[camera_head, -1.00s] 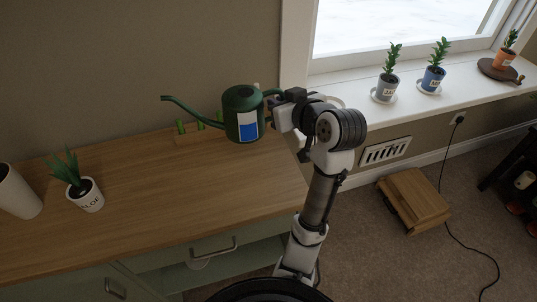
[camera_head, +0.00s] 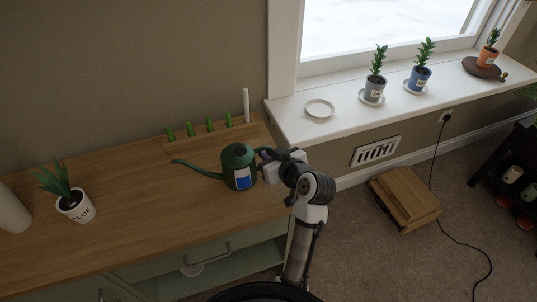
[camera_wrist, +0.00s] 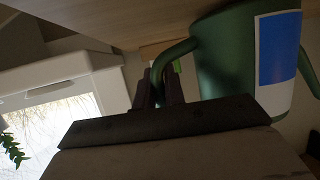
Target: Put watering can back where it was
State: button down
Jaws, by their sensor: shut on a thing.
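The green watering can (camera_head: 239,160), with a blue and white label, is upright at the right part of the wooden counter (camera_head: 140,215). Its long spout points left. My gripper (camera_head: 266,158) is shut on its handle at the right side. In the wrist view my gripper (camera_wrist: 160,85) has its fingers around the handle of the can (camera_wrist: 225,60). I cannot tell whether the can's base touches the counter or is slightly above it.
A wooden rack (camera_head: 205,138) with green-topped pegs and a white stick stands behind the can. An aloe pot (camera_head: 77,208) is at the left. The windowsill holds an empty saucer (camera_head: 319,108) and potted plants (camera_head: 373,88). The counter between the aloe and can is clear.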

jog(key=shift+f, duration=0.25)
jog(key=c, duration=1.9)
grip_release()
jog(key=shift+f, duration=0.15)
jog(key=o, duration=0.4)
jog(key=shift+r, duration=0.3)
jog(key=b+v, duration=0.1)
jog(key=v, duration=1.1)
jog(key=shift+f+b, duration=0.1)
jog(key=shift+b, duration=0.25)
